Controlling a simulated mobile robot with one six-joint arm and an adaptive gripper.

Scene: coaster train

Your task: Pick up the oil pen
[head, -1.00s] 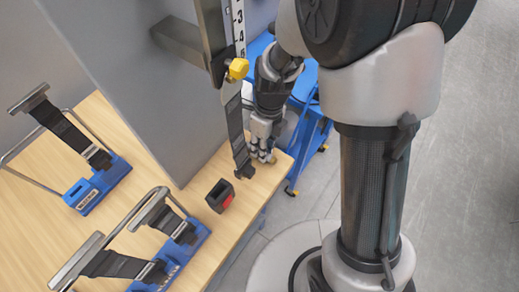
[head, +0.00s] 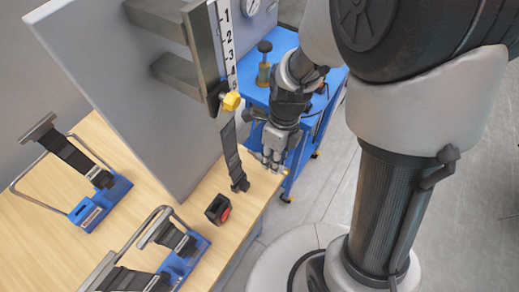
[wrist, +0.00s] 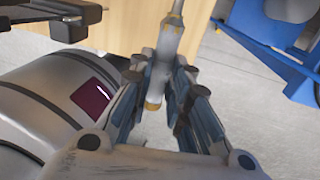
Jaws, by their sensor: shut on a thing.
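The oil pen (wrist: 167,45) shows in the wrist view as a slim silver-grey cylinder with a brass-coloured end and a narrower far end. My gripper (wrist: 160,78) is shut on it, with the jointed fingers on both sides of its body. In the head view my gripper (head: 273,158) is by the corner of the wooden table, just right of a hanging black strap. The pen is too small and too covered by the fingers to make out clearly there.
A grey upright panel with a numbered scale (head: 228,45) and yellow knob (head: 231,101) stands left of my arm. A black block (head: 217,209) and blue strap stands (head: 102,203) sit on the wooden table (head: 50,225). A blue cart (head: 283,45) is behind my gripper.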

